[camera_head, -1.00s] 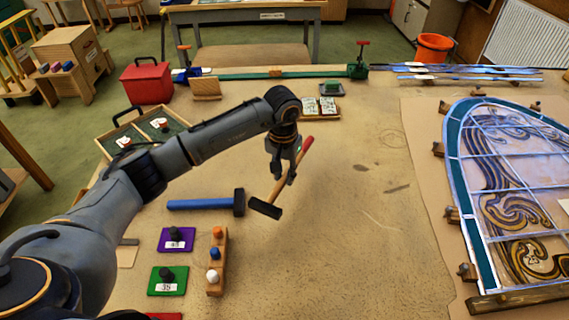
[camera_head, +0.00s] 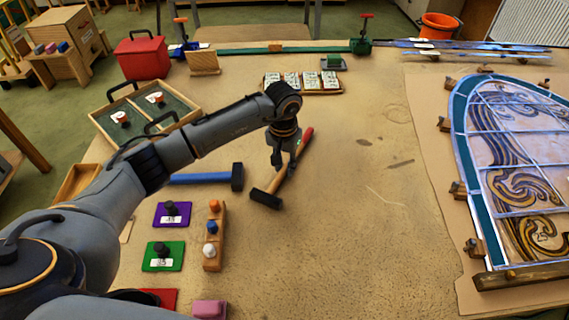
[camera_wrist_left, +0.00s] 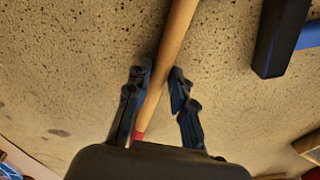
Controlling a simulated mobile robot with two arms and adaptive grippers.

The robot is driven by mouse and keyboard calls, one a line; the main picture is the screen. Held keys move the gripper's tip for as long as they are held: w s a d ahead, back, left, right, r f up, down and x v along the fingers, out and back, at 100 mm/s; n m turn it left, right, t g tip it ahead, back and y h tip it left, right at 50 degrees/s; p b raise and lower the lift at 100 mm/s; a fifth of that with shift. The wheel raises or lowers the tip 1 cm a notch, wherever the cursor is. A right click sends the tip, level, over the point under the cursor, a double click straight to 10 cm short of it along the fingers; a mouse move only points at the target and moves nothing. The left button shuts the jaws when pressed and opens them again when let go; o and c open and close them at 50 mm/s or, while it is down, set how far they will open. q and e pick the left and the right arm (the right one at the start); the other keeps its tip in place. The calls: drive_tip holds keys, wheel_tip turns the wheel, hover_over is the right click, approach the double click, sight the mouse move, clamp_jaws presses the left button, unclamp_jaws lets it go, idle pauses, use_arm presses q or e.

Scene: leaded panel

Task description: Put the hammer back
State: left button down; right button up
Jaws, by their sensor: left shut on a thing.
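A hammer with a wooden handle, a red end and a black head (camera_head: 266,198) is in my left gripper (camera_head: 285,167). The fingers are around its handle, which also shows in the left wrist view (camera_wrist_left: 172,45) between the two fingertips (camera_wrist_left: 160,85). The red end points up and right in the head view, the black head down and left. I cannot tell whether the head touches the table. A second hammer, with a blue handle (camera_head: 203,178) and a dark head, lies just left of it. My right gripper is out of view.
A wooden rack with colored knobs (camera_head: 213,255) stands near purple (camera_head: 172,215) and green (camera_head: 163,257) plates. A divided tray (camera_head: 185,100) is at the left, a tile tray (camera_head: 303,90) behind. The leaded panel (camera_head: 462,140) lies right. The middle-right table is bare.

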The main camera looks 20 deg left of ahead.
use_arm(q)
drive_tip(key=c, duration=1.1)
unclamp_jaws()
drive_tip(key=shift+o, duration=0.2)
wheel_tip(320, 180, up, 12)
drive_tip(key=shift+s, duration=0.25)
